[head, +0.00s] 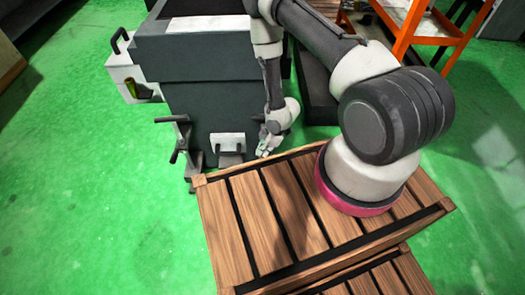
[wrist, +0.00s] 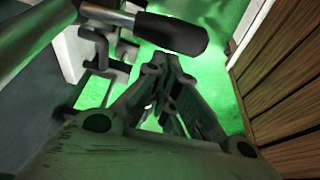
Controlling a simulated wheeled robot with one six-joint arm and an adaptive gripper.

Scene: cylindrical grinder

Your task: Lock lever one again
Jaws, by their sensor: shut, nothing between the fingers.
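The levers (head: 181,140) are dark bars with handles at the lower front left of the grey grinder (head: 212,105). In the wrist view a lever with a black grip (wrist: 172,33) on a metal shaft crosses the top, close beyond my fingertips. I cannot tell which lever is number one or whether it is locked. My gripper (head: 265,152) points down in front of the machine, to the right of the levers. In the wrist view my gripper (wrist: 167,62) is shut and empty, with no clear contact with the black grip.
A slatted wooden platform (head: 250,225) lies close in front of my gripper. A white box (head: 128,75) with a handle is on the machine's left side. An orange rack (head: 410,35) stands at the back right. Green floor (head: 80,190) is clear on the left.

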